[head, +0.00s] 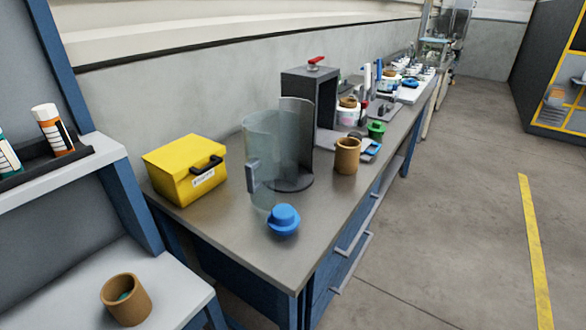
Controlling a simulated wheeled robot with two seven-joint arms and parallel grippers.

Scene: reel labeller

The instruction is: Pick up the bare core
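A brown cardboard core (346,157) stands upright on the metal workbench, right of the clear curved guard. No label or wound material shows on its outside. A second brown core (127,304) stands on the light lower shelf at the bottom left, with something teal inside it. Smaller brown pieces show farther back among the clutter, too small to tell apart. I cannot tell for certain which one is the bare core. Neither of my grippers is in view.
The workbench (245,250) bears a yellow box (186,170), a clear curved guard (270,150), a blue knobbed piece (283,220), a dark machine (316,95) with a red handle and a green piece (376,130). Bottles (53,130) stand on the upper left shelf. Floor at right is clear.

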